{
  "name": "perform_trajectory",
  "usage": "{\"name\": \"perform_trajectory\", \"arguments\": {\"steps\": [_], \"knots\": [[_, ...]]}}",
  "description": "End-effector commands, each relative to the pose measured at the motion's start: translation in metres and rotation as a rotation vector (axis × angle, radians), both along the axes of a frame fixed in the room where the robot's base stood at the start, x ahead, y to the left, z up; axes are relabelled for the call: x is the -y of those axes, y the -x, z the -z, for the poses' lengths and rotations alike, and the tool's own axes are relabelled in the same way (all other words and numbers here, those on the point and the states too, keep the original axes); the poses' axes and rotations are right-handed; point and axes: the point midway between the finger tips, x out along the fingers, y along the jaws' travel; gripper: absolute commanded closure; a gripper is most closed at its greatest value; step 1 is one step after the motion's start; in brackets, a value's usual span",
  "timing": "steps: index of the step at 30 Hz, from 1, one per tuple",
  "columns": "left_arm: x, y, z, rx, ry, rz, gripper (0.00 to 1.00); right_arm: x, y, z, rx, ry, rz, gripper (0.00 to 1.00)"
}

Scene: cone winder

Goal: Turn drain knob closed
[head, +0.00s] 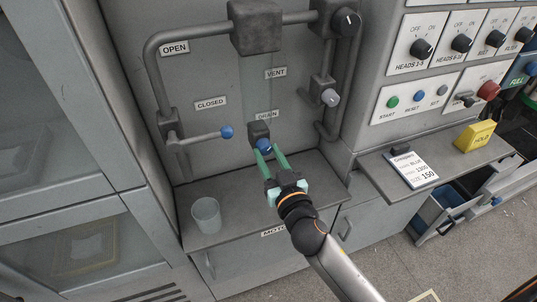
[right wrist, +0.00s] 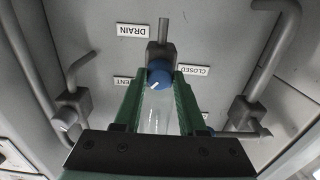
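My left gripper is out of view.
A lever with a blue ball (head: 226,132) sits left of the knob, near the CLOSED label (head: 210,103). A clear cup (head: 206,215) stands on the shelf (head: 235,226). Pipes (head: 158,75) frame the panel. A yellow HOLD block (head: 475,136) and a card (head: 410,167) lie on the right shelf.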

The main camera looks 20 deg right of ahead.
Motion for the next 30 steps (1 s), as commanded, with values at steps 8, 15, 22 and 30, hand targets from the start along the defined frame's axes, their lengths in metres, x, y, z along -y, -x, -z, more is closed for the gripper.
{"name": "perform_trajectory", "arguments": {"steps": [8, 15, 22, 30], "knots": [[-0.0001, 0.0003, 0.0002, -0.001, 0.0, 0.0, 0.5, 0.0002, -0.0001, -0.0001, 0.0, 0.0, 0.0, 0.94], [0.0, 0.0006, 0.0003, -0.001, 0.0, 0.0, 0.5, 0.0002, -0.0002, -0.0002, 0.0, 0.0, 0.001, 1.0], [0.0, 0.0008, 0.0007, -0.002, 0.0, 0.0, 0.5, 0.0003, -0.0002, -0.0003, 0.002, 0.028, 0.001, 1.0], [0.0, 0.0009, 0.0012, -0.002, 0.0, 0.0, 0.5, 0.0005, -0.0002, -0.0004, 0.007, 0.175, 0.001, 1.0]]}}
